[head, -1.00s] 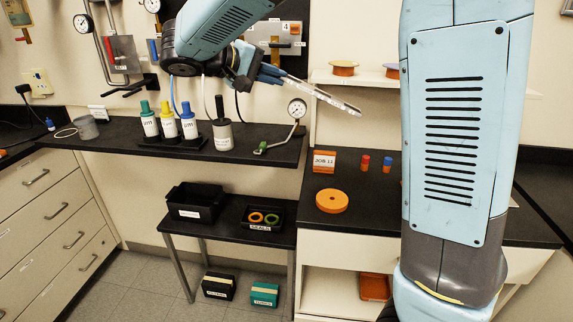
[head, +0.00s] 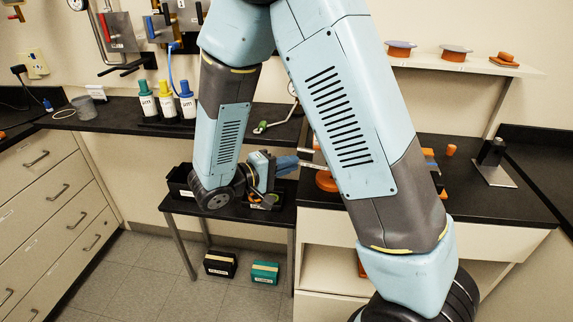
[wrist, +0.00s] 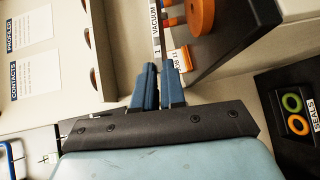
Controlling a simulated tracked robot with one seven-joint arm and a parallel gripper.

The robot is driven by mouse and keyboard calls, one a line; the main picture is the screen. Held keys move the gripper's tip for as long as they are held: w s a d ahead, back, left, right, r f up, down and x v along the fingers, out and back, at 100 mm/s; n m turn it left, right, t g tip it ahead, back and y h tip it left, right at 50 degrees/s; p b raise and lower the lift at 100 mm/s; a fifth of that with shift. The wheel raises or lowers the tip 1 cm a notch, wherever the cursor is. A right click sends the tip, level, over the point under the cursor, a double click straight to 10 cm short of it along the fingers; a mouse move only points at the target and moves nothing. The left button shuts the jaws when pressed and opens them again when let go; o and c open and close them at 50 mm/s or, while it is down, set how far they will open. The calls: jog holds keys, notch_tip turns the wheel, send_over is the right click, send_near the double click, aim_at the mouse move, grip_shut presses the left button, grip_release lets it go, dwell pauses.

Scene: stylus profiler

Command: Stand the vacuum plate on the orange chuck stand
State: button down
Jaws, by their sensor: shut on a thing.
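My gripper (head: 293,163) has blue fingers, also seen in the wrist view (wrist: 159,76). It is shut on the vacuum plate (head: 311,165), a thin pale plate seen nearly edge-on. In the wrist view the plate (wrist: 155,20) runs away from the fingertips with "VACUUM" lettering along its edge. A round orange disc (head: 324,182), which looks like the orange chuck stand, sits on the black bench just beyond the gripper, partly hidden by my arm. It also shows in the wrist view (wrist: 201,16), right of the plate. I cannot tell whether they touch.
A black seals tray (wrist: 296,112) with rings lies on the low table. A job card (wrist: 183,59) stands near the plate. A dark post on a metal base (head: 492,177) stands at the right. A wall shelf (head: 470,68) holds orange items. My arm hides the bench's middle.

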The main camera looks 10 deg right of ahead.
jog(key=shift+t+h, duration=0.4)
jog(key=shift+h, duration=0.4)
jog(key=shift+s+f, duration=0.1)
jog(key=shift+f, duration=3.55)
jog(key=c, duration=1.1)
grip_release()
jog(key=shift+c, duration=1)
jog(key=shift+o, duration=0.5)
